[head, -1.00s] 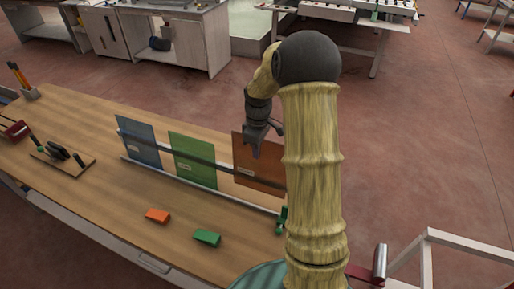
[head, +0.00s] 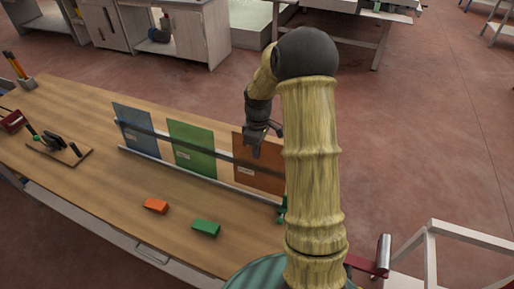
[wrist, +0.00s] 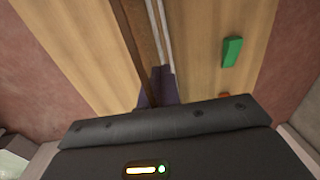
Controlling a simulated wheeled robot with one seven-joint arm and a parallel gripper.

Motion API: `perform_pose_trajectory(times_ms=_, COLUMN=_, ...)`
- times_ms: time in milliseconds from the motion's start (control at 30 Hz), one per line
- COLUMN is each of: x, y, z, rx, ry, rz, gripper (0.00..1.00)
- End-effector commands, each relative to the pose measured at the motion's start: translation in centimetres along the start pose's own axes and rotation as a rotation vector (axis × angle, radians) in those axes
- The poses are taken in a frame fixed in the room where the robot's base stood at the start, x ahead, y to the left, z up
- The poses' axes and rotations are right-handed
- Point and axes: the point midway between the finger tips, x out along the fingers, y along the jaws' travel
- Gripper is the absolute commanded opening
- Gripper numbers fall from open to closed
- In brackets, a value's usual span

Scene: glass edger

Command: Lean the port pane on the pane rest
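The port pane, by its colour the reddish-brown sheet (head: 257,176), is upright at the right end of the pane rest (head: 141,152), a long frame with a rail and a low pale ledge. My gripper (head: 257,154) is at its top edge. In the wrist view the pane (wrist: 146,30) is a thin brown strip seen edge-on, running to between my dark fingers (wrist: 157,84), which look shut on it. I cannot tell whether its lower edge touches the ledge. Its small label is unreadable.
A blue pane (head: 134,127) and a green pane (head: 190,146) lean on the same rest to the left. An orange block (head: 155,206) and a green block (head: 206,228) lie on the bench in front. A board with dark pegs (head: 58,152) is further left.

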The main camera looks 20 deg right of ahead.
Motion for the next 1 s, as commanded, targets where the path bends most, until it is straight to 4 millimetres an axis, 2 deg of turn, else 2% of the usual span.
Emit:
perform_pose_trajectory(times_ms=400, x=2.5, y=0.0, z=0.0, rx=0.0, ry=0.0, rz=0.0, gripper=0.0)
perform_pose_trajectory(times_ms=1000, x=2.8, y=0.0, z=0.0, rx=0.0, ry=0.001, rz=0.001, gripper=0.0)
